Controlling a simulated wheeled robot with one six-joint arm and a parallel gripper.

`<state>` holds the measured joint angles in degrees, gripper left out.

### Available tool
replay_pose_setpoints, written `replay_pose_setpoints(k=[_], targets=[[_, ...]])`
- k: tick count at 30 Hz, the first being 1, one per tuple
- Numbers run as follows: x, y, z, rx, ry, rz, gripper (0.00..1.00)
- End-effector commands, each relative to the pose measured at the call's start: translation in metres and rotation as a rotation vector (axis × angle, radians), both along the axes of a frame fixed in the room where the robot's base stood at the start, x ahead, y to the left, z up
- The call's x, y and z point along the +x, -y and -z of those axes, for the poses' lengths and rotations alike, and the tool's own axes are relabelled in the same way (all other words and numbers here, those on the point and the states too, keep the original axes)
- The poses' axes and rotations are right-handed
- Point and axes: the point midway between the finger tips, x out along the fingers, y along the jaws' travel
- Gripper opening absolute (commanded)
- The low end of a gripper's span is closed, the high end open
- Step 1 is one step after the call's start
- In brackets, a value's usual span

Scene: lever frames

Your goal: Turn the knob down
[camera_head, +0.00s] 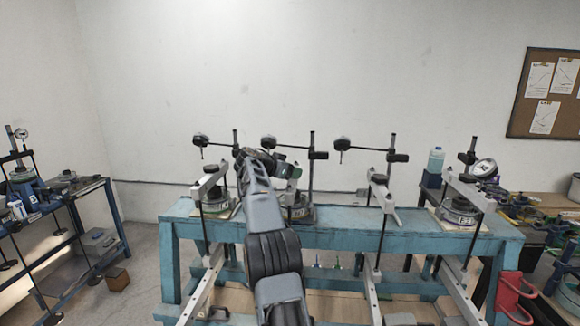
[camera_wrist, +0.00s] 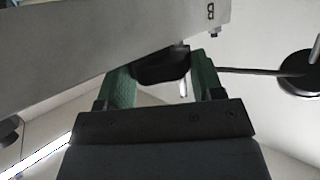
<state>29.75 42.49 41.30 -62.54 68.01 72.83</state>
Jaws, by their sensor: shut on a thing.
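In the wrist view my gripper (camera_wrist: 164,84) has its two green fingers on either side of a black knob (camera_wrist: 162,66), shut on it. The knob sits against the lower edge of a pale metal lever arm (camera_wrist: 110,50) marked with a "B". The finger contact is partly hidden by the gripper's own body. In the head view my gripper (camera_head: 284,166) is at the second lever frame from the left, above the blue bench (camera_head: 340,238). My arm hides most of that frame's lever, and the knob cannot be made out there.
Other lever frames stand along the bench, one at the left (camera_head: 212,188), one to the right of my gripper (camera_head: 380,188), and one at the right end (camera_head: 466,190) with a dial gauge (camera_head: 484,168). A bottle (camera_head: 435,160) stands behind. A dark shelf (camera_head: 75,235) is at far left.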

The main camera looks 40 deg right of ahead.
Motion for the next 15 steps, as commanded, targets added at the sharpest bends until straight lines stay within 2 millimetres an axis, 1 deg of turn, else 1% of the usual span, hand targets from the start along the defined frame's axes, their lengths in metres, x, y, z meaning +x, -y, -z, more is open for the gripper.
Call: replay_pose_setpoints(k=[1,11,12,15], targets=[[0.0002,0.0004,-0.0023,-0.001,-0.002,0.014,0.37],[-0.0006,0.0004,-0.0003,-0.003,0.0,0.027,0.37],[-0.0006,0.0004,-0.0002,-0.003,0.0,0.027,0.64],[-0.0004,0.0001,-0.0001,-0.003,0.001,0.026,0.74]])
